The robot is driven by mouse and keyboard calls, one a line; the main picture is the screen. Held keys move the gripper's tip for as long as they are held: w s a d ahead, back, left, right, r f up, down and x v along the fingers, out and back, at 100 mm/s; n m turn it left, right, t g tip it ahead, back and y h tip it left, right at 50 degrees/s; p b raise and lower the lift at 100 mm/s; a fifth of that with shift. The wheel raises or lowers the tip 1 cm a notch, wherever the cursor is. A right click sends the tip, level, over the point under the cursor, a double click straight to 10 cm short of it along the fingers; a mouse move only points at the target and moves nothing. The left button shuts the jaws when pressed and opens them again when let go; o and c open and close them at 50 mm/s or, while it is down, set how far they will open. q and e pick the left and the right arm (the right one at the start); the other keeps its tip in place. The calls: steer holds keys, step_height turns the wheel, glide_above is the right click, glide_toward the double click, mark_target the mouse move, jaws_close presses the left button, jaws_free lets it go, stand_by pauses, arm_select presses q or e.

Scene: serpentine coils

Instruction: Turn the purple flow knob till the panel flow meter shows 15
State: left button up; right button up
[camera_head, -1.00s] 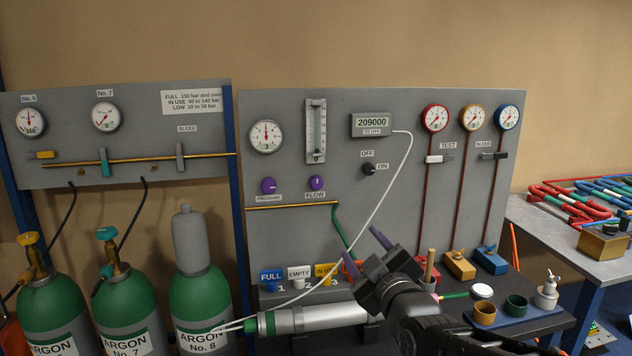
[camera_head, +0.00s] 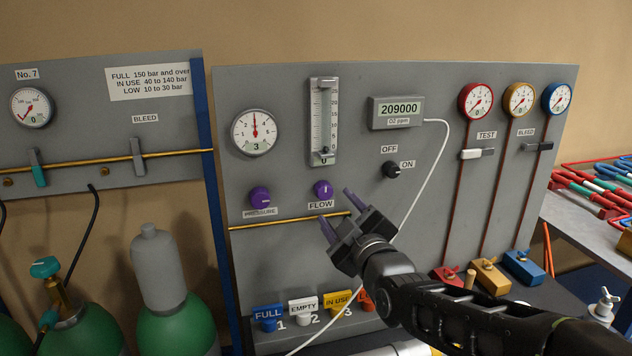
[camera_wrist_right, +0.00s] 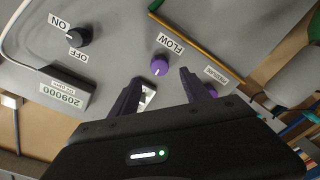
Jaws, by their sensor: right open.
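The purple flow knob (camera_head: 323,189) is on the grey panel above its FLOW label, below the flow meter. It also shows in the right wrist view (camera_wrist_right: 160,66), beyond my fingers. The flow meter (camera_head: 323,121) is an upright clear tube with a scale; its dark float sits near the bottom, close to 0. My right gripper (camera_head: 338,217) is open and empty, just below the flow knob and apart from it. In the right wrist view its two fingers (camera_wrist_right: 160,85) point toward the panel with the knob between their lines. My left gripper is not in view.
A second purple knob, marked PRESSURE (camera_head: 260,197), sits left of the flow knob. An OFF/ON switch (camera_head: 392,169) and a white cable (camera_head: 432,165) are to the right. A brass pipe (camera_head: 285,221) runs below the knobs.

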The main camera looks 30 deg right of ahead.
mark_target(325, 193)
steer(key=shift+s+r, duration=0.1)
steer(key=shift+s, duration=0.05)
steer(key=p+x, duration=0.2)
steer(key=x, duration=0.6)
stand_by(0.3)
steer(key=shift+c, duration=0.2)
jaws_close()
stand_by(0.3)
